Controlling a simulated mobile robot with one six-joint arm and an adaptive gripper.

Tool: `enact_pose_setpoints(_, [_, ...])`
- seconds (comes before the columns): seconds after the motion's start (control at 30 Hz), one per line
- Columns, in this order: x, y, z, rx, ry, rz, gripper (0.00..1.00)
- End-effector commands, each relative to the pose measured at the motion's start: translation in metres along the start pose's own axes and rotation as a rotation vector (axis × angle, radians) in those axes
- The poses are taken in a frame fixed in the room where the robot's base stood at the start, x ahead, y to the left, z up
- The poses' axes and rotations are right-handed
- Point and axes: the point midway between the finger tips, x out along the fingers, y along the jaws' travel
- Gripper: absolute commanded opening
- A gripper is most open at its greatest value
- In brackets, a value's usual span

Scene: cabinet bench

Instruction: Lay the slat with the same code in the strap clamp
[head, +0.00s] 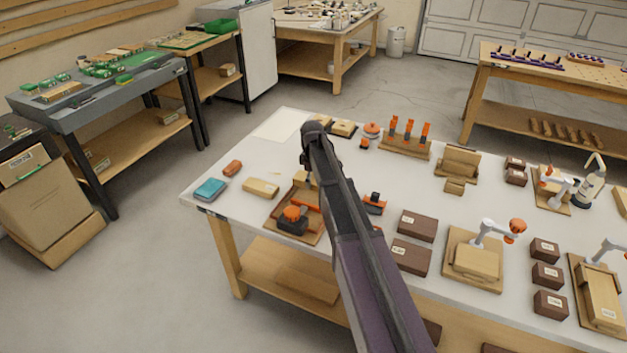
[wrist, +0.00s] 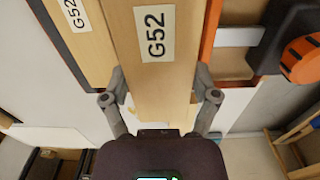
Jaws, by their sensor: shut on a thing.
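My gripper (wrist: 160,97) is shut on a pale wooden slat (wrist: 165,78) with a white label reading G52; one finger is on each long side. The strap clamp shows in the wrist view as an orange strip and an orange-and-black knob (wrist: 302,58) on the right. In the head view the strap clamp (head: 293,218) is a wooden base with orange and black parts near the table's front left; my gripper is above its back part. A second wooden piece with a G52 label (wrist: 72,12) lies beyond the held slat, to its left. Contact between slat and clamp cannot be told.
A loose pale block (head: 261,187), a teal box (head: 210,189) and a red-brown block (head: 232,168) lie left of the clamp. Dark labelled boxes (head: 411,256) stand to the right. My arm hides part of the table. The back left corner holds a white sheet (head: 278,126).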

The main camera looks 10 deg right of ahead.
Motion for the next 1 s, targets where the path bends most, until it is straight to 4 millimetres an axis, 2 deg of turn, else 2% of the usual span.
enact_pose_setpoints(0.7, [0.040, 0.001, 0.001, 0.001, 0.001, 0.000, 0.26])
enact_pose_setpoints(1.0, [0.047, 0.001, 0.001, 0.002, 0.001, 0.000, 0.26])
